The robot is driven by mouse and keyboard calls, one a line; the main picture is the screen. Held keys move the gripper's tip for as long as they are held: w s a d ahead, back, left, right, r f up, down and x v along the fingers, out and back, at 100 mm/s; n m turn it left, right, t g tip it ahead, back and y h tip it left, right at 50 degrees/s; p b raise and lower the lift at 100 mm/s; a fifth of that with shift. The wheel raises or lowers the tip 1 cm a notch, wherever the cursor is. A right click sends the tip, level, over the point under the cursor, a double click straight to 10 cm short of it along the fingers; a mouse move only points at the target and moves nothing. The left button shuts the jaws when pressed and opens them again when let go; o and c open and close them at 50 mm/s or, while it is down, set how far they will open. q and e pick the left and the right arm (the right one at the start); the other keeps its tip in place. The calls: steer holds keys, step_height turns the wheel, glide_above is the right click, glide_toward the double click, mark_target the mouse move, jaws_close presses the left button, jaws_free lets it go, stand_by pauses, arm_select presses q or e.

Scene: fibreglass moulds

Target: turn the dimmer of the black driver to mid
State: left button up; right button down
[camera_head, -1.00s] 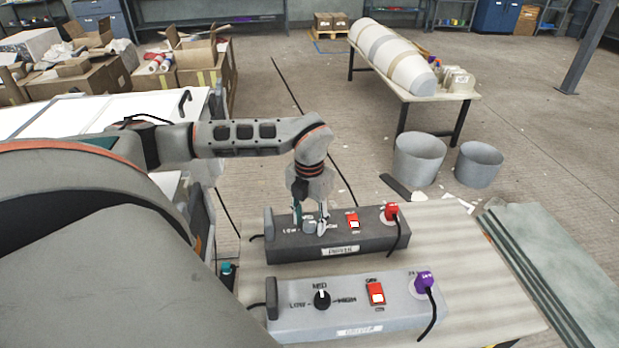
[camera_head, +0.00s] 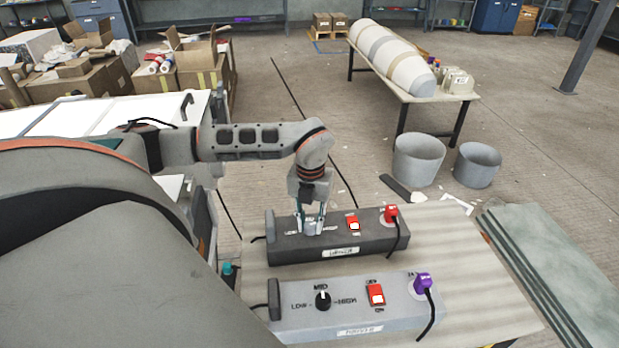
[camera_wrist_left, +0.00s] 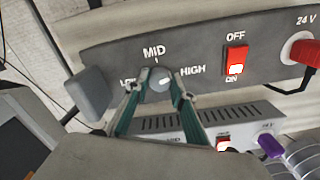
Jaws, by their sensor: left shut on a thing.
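The black driver (camera_head: 375,243) lies across the far part of the table, with a dimmer knob (camera_head: 312,231) on its left half. In the left wrist view the knob (camera_wrist_left: 157,88) sits between the labels LOW and HIGH, under MID. A pale mark on it shows right of its middle; its exact pointing is hard to tell. My left gripper (camera_head: 313,224) comes down from above and is shut on the knob. Its fingertips (camera_wrist_left: 158,86) touch the knob's two sides in the left wrist view. My right gripper is not in view.
A grey driver (camera_head: 300,322) with its own knob (camera_head: 322,299) lies nearer on the table. The black driver has a red switch (camera_head: 353,223) and a red plug (camera_head: 391,213) with a cable to the knob's right. Two grey buckets (camera_head: 419,160) stand on the floor beyond.

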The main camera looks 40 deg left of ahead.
arm_select(q)
steer(key=n+p, duration=0.1)
steer(key=n, duration=0.4)
steer(key=shift+n+p, duration=0.3)
steer(key=shift+p, duration=0.05)
steer(key=n, duration=0.2)
steer(key=shift+n, duration=0.4)
steer(key=n+p, duration=0.1)
steer(key=n, duration=0.3)
steer(key=shift+n, duration=0.9)
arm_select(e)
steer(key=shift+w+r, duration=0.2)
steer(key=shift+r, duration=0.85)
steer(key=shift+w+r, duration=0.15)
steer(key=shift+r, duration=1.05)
arm_select(q)
steer(key=o, duration=1.1)
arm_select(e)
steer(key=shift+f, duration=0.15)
